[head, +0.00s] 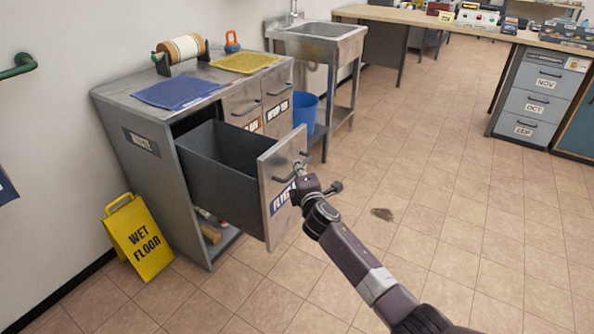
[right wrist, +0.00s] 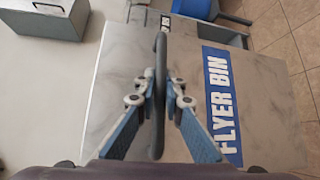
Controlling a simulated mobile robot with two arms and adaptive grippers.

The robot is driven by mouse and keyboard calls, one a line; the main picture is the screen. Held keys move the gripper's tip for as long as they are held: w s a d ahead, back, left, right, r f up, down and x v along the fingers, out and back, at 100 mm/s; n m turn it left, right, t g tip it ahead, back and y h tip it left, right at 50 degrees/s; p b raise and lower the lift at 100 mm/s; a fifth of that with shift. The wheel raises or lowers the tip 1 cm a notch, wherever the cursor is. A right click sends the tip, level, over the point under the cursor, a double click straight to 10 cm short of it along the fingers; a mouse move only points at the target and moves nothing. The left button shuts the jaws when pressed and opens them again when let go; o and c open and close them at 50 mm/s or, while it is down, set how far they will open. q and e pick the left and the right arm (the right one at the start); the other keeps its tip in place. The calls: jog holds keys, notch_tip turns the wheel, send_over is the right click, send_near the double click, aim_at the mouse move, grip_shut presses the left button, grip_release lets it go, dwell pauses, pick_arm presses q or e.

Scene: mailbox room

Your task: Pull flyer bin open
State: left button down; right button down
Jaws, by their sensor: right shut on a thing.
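The flyer bin (head: 267,187) is a deep grey drawer with a steel front, pulled far out of the metal cabinet (head: 150,181). Its inside looks empty from the head view. In the right wrist view its front shows a blue "FLYER BIN" label (right wrist: 221,100). My right gripper (head: 300,172) is at the drawer front. In the right wrist view its two blue-grey fingers (right wrist: 157,92) are closed on the dark bar handle (right wrist: 158,95) from both sides. My left gripper is not in view.
A yellow wet floor sign (head: 140,238) stands left of the cabinet. A blue bucket (head: 306,112) stands under the sink (head: 320,32). Blue and yellow mats (head: 180,92) lie on the cabinet top. The tiled floor (head: 440,190) on the right is open, with a brown stain (head: 382,214).

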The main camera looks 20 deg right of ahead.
jog(key=shift+s, duration=0.15)
jog(key=c, duration=2)
grip_release()
jog(key=s, duration=0.4)
jog(key=s+a+r, duration=0.1)
jog(key=s, duration=0.6)
jog(key=shift+s+a+r, duration=0.25)
jog(key=shift+s+r, duration=0.05)
jog(key=shift+s, duration=0.05)
